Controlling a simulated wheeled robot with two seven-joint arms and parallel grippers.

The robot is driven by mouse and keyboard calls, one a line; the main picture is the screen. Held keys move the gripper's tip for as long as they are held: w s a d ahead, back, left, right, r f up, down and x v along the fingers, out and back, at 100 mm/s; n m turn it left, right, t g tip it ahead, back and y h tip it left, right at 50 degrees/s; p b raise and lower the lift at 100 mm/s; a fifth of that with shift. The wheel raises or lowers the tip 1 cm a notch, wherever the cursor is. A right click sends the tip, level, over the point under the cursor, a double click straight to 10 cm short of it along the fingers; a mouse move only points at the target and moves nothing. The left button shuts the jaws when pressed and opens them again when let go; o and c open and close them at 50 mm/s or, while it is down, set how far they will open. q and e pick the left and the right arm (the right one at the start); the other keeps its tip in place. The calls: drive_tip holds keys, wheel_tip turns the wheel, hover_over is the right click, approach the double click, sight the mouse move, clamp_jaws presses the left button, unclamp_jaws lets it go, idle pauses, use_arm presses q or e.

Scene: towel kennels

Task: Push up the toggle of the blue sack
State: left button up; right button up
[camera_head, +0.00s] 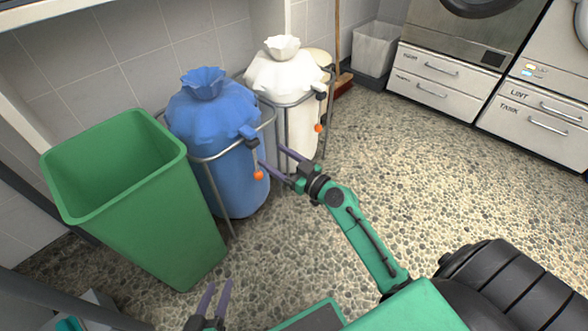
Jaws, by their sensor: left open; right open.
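The blue sack (224,148) stands upright in a grey metal frame (211,157) against the wall, its gathered neck at the top. I cannot tell whether a finger touches the ball or the sack. My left gripper (217,290) is open and empty at the bottom, in front of the green bin and well away from the toggle.
A white sack (285,75) in a similar frame, with its own orange ball (318,128), stands right behind the blue one. An open green bin (150,220) stands to the left. Machines with drawers (440,78) line the back right. The pebbled floor (420,170) is clear between.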

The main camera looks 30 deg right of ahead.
drive_tip(key=b+v, duration=0.1)
drive_tip(key=v, duration=0.5)
drive_tip(key=shift+s, duration=0.3)
